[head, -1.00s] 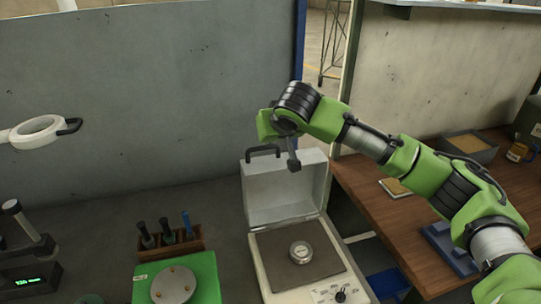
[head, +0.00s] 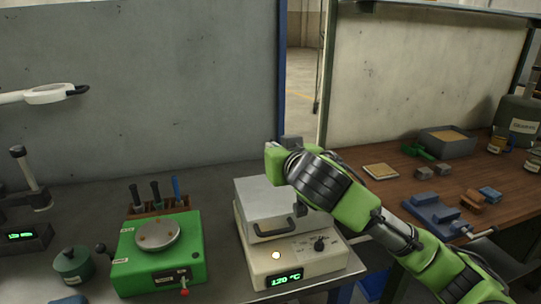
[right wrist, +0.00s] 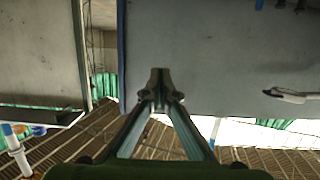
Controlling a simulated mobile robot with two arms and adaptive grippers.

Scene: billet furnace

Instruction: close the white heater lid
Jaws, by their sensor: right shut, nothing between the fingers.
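The white heater (head: 290,262) stands on the grey bench in the head view, with a lit 120 °C display and a black knob on its front. Its lid (head: 265,205) is down over the heating plate, with the dark handle (head: 274,230) at the front. My right gripper (head: 291,142) is above and behind the lid's right part in the head view; my arm covers part of the lid's right side. In the right wrist view the right gripper's fingers (right wrist: 160,78) are together with nothing between them. My left gripper is not in view.
Left of the heater is a green device (head: 158,252) with a round plate, with a tool rack (head: 160,208) behind it. A wooden bench (head: 440,185) with a blue vise (head: 430,215) and small blocks lies to the right. A grey partition (head: 130,90) stands behind.

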